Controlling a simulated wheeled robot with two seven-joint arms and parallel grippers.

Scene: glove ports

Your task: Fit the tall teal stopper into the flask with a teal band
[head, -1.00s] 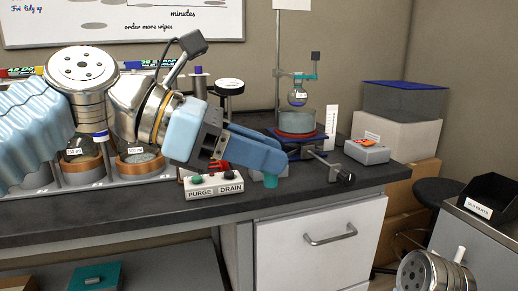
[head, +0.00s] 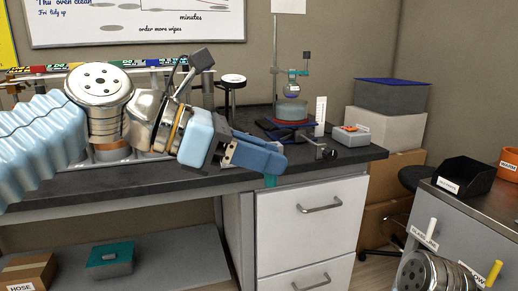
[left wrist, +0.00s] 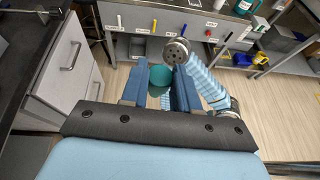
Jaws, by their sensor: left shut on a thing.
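My left gripper (head: 270,163) is shut on a teal stopper (head: 270,181), whose lower end shows below the fingers at the bench's front edge. In the left wrist view the stopper's round teal end (left wrist: 159,76) sits between the two blue fingers (left wrist: 160,96). A round glass flask (head: 291,89) hangs in a clamp with a teal part over the red-rimmed heating bath at the back. I cannot tell whether it has a teal band. My left arm hides much of the bench's left part. My right gripper is not in view.
The dark bench (head: 350,155) has a grey box (head: 351,135) and a valve handle near its right end. White drawers (head: 312,207) stand below. A side cabinet with a black bin (head: 464,177) stands at right. Open floor shows in the wrist view.

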